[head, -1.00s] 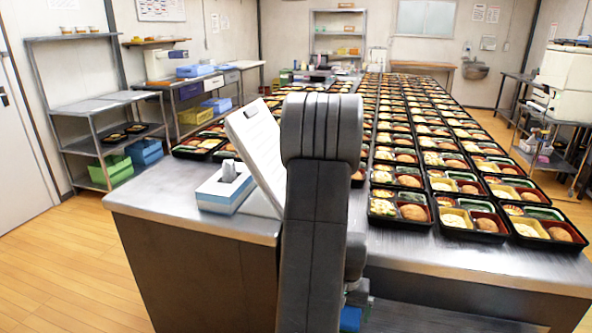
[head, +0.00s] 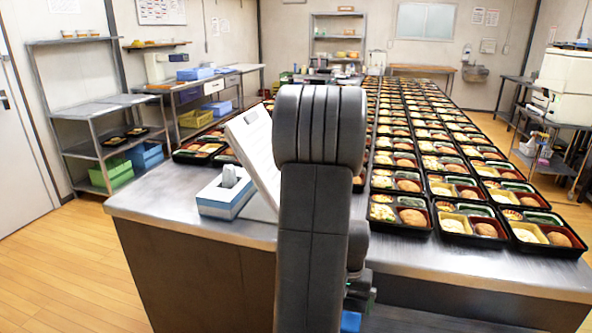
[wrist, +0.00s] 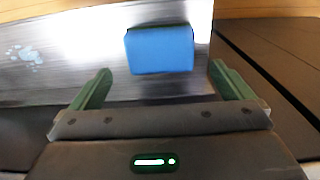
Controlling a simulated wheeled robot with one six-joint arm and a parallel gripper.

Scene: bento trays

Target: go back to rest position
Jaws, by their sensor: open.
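My gripper (wrist: 157,85) shows in the wrist view with its two green fingers spread wide apart and nothing between them. Beyond the fingers, a blue object (wrist: 160,50) lies on a shiny metal surface (wrist: 75,60). In the head view my arm stands upright in the middle and hides most of the gripper. A bit of blue (head: 350,321) shows low beside the arm.
A steel table (head: 190,215) holds rows of filled bento trays (head: 467,223) on its right and far parts. A tissue box (head: 226,193) and a tilted white sheet (head: 254,150) are left of my arm. Wooden floor (head: 60,270) is open at the left.

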